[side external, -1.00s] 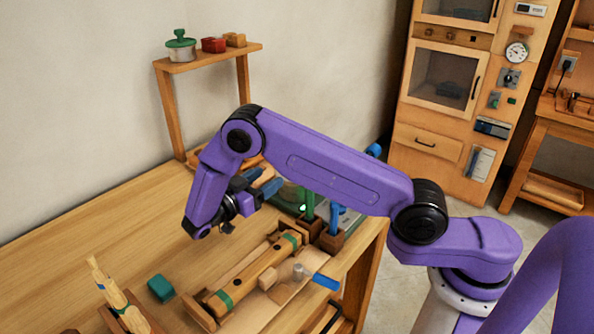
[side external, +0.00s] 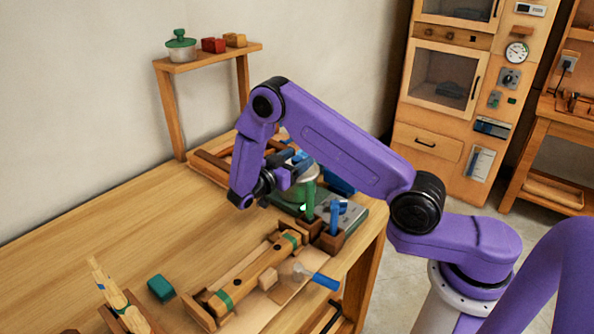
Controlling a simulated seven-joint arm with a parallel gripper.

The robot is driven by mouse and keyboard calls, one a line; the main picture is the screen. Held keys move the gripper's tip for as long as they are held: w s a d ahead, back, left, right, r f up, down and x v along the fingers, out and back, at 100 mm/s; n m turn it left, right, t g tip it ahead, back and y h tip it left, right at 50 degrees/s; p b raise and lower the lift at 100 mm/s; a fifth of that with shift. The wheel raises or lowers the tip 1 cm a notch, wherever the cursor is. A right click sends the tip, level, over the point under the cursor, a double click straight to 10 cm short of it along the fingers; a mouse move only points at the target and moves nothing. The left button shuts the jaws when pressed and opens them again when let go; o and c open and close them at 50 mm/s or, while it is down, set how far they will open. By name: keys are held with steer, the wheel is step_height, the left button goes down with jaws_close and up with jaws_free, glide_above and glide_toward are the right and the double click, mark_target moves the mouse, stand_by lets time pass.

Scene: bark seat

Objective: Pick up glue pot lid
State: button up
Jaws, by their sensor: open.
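A clear pot with a green lid (side external: 180,42) and knob stands at the left end of the raised wooden shelf. A second pale, rounded pot-like thing (side external: 308,173) is at the back right of the bench, partly hidden by my gripper and a green-handled tool; I cannot tell whether a lid is on it. My gripper (side external: 297,164) is open, its bluish fingers pointing right beside this pale thing. I cannot tell whether they touch it. I see nothing clearly held between them.
A wooden cradle (side external: 207,313) with a banded wooden piece lies in front. Upright green and blue handles (side external: 335,215) stand in a block at right. Red (side external: 213,45) and tan blocks share the shelf.

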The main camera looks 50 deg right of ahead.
steer(key=shift+d, duration=0.35)
steer(key=c, duration=1)
steer(key=shift+c, duration=0.2)
steer(key=shift+r, duration=0.1)
